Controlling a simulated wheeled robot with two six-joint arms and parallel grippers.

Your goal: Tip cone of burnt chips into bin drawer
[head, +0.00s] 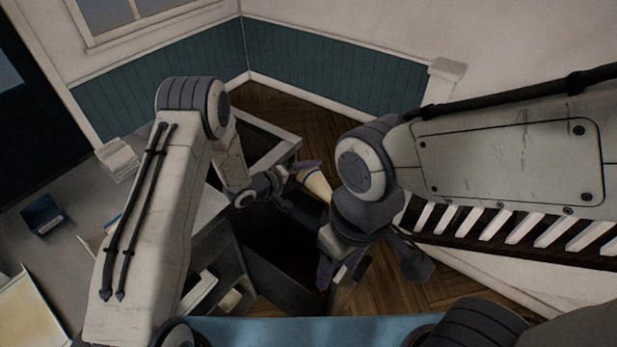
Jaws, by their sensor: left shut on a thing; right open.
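My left gripper (303,186) is shut on a pale cone with a dark band (318,184), near the middle of the head view. The cone is tilted, and its contents cannot be made out. A dark, open-topped compartment with a grey rim (284,150), which looks like the bin drawer, lies just left of and behind the cone. My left arm hides part of it, and its inside is too dark to read. My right gripper (368,268) is open and empty, lower and to the right of the cone, pointing down.
A grey counter (60,240) at left holds a dark blue tray (42,215) and a pale stack (117,160). A dark panel (275,280) stands below the cone. A white slatted rack (520,228) is at right. Wooden floor (400,290) shows between.

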